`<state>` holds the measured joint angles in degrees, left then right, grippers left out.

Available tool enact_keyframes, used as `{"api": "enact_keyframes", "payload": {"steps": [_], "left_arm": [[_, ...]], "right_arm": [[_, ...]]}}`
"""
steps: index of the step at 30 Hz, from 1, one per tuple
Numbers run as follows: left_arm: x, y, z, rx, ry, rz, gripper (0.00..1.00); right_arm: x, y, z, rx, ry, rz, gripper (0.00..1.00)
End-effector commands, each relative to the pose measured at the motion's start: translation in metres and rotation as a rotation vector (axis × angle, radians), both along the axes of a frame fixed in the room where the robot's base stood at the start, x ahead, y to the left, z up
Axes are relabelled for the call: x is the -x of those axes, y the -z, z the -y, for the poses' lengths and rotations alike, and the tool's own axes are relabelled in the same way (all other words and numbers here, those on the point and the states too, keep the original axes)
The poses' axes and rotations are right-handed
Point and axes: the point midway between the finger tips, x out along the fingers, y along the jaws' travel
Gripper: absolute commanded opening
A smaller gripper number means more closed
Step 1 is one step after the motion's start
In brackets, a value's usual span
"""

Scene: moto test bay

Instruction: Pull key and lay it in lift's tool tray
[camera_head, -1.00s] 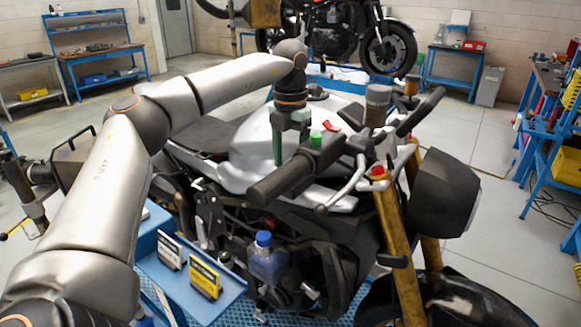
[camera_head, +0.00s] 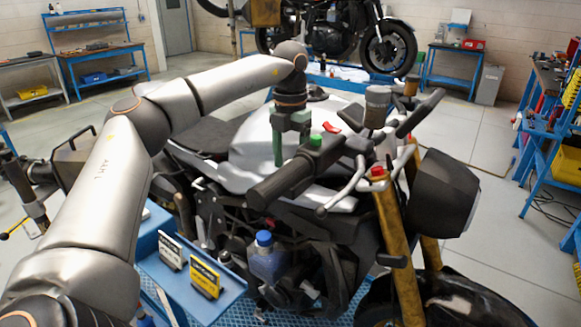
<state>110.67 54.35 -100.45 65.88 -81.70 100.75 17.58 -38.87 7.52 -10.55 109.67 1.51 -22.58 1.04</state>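A motorcycle stands on the blue lift (camera_head: 270,318). A small red piece (camera_head: 331,127) shows near the middle of its handlebar; it may be the key's tag, but I cannot make out the key or its lock. My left gripper (camera_head: 291,148) points down over the silver tank, just left of the red piece and behind the left handlebar grip. Its green-grey fingers look apart, with nothing visible between them; the right fingertip is partly hidden. The blue tool tray (camera_head: 233,292) is on the lift's near left side.
The tray holds a white card (camera_head: 171,251) and a yellow card (camera_head: 205,279), with bare room at its front. A blue-capped bottle (camera_head: 267,262) stands just right of it. The handlebar (camera_head: 300,170) and its levers crowd the space near my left gripper.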

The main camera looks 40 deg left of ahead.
Motion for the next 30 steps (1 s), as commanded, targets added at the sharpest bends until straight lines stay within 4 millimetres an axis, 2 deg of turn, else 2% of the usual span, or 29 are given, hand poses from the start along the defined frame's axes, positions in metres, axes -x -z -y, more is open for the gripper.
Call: {"api": "enact_keyframes", "payload": {"steps": [13, 30], "left_arm": [[0.0, 0.0001, -0.0003, 0.0, 0.0, 0.0, 0.68], [0.0, -0.0001, -0.0003, 0.0, 0.0, 0.0, 0.04]], "right_arm": [[0.0001, -0.0051, 0.0, 0.0, 0.0, 0.0, 0.0], [0.0002, -0.005, 0.0, 0.0, 0.0, 0.0, 0.0]]}}
